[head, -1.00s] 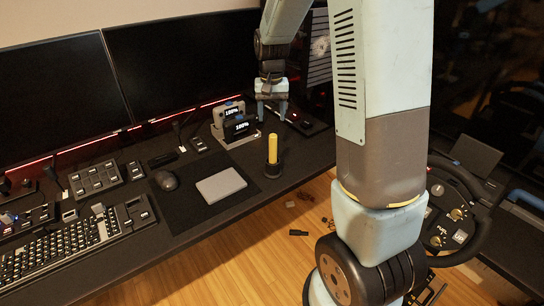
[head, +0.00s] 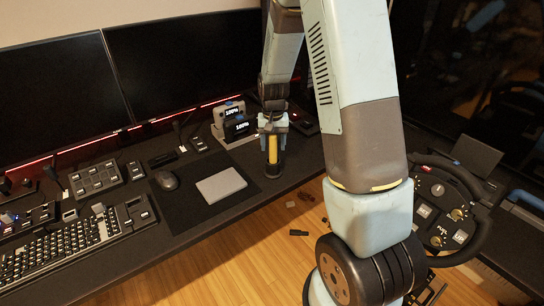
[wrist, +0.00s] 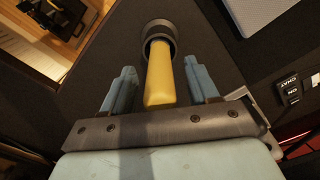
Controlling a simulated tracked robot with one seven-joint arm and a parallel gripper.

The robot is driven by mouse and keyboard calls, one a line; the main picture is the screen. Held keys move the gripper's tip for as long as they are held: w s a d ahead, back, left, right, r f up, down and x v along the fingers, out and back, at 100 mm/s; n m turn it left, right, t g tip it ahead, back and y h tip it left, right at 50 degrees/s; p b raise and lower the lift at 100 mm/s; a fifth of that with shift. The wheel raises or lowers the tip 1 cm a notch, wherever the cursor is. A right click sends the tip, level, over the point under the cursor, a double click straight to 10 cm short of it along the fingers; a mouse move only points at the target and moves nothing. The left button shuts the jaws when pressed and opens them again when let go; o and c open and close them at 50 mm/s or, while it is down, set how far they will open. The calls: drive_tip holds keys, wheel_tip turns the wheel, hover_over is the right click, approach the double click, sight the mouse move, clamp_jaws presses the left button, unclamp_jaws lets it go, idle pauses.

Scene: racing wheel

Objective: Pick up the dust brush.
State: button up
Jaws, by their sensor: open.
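The dust brush (head: 272,151) stands upright on the black desk, with a yellow handle and a dark round base. In the wrist view its yellow handle (wrist: 160,77) lies between the two blue-grey fingers, with a gap on each side, and its dark round end (wrist: 157,33) is beyond the fingertips. My gripper (head: 272,128) is above and around the top of the brush in the head view. It is open (wrist: 161,78) and holds nothing. The far side of the brush is hidden.
A grey flat pad (head: 221,185) lies on the desk left of the brush, with a mouse (head: 166,180) further left. The desk's front edge is just right of the brush.

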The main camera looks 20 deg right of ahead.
drive_tip(key=shift+f, duration=0.15)
drive_tip(key=shift+c, duration=0.4)
clamp_jaws()
